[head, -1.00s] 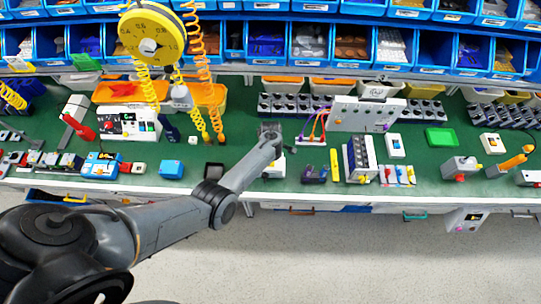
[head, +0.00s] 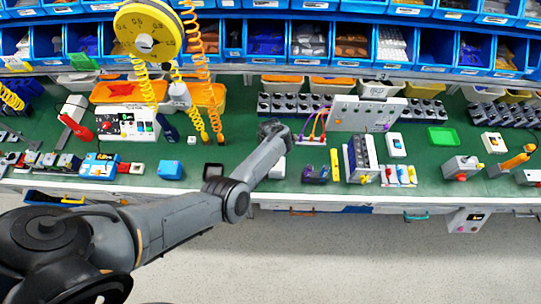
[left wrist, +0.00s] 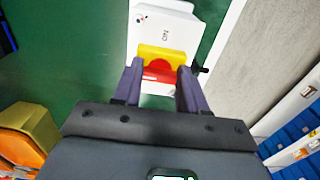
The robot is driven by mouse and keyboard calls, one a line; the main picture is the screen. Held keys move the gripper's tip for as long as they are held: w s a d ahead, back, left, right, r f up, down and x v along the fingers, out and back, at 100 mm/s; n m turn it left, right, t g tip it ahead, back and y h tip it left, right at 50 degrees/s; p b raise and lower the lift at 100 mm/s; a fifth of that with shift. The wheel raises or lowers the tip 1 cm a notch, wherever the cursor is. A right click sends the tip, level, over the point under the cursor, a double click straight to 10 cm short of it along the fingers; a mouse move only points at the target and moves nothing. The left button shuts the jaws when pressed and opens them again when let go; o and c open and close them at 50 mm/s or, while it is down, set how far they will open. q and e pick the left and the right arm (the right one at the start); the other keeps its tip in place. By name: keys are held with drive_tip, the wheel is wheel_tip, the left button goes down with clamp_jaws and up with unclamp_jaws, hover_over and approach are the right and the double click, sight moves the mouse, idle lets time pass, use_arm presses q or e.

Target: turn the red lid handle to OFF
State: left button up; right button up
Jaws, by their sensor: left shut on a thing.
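In the left wrist view, a white box (left wrist: 180,30) carries a yellow plate (left wrist: 161,54) with a red handle (left wrist: 158,72) at its near end. My left gripper (left wrist: 159,80) has one finger on each side of the red handle and is shut on it. The dark lettering on the white box is too small to read surely. In the head view, my left gripper (head: 272,132) is over the bench beside the white box (head: 277,168); the arm hides the handle there. My right gripper is not in view.
The green bench (head: 225,150) holds several devices. A grey terminal block (head: 361,158) stands right of the gripper and a yellow reel (head: 147,35) with coiled cords hangs at upper left. Blue bins (head: 308,45) line the back. The bench's front edge is close to the box.

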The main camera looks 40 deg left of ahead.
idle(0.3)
use_arm(q)
drive_tip(key=o, duration=1.1)
wheel_tip(320, 180, up, 11)
drive_tip(key=p, duration=0.3)
drive_tip(key=shift+f, duration=0.1)
